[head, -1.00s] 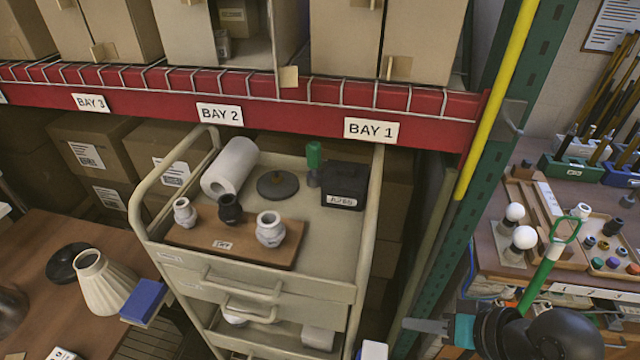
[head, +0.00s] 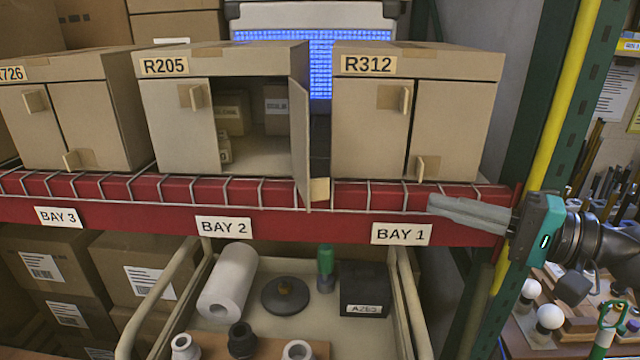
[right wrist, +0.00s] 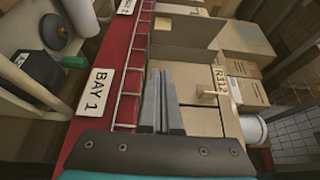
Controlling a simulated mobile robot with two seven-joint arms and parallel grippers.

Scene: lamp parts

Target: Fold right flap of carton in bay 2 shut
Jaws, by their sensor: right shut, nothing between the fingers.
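The carton R205 (head: 178,120) stands on the shelf above the BAY 2 label (head: 223,227). Its left flap is shut. Its right flap (head: 300,140) stands swung out toward me, with a small tab (head: 319,190) near its lower end. Small boxes (head: 232,113) show inside the opening. My right gripper (head: 432,203) is shut and empty, pointing left in front of the shelf's red beam below carton R312 (head: 455,120). In the right wrist view its fingers (right wrist: 162,72) lie together near the beam and the BAY 1 label. My left gripper is not in view.
Carton R312 stands right of the open flap, both its flaps shut. Another shut carton (head: 70,120) stands at left. The red beam (head: 270,222) with wire mesh runs along the shelf front. A cart (head: 225,330) stands below, and a green-yellow post (head: 560,100) rises at right.

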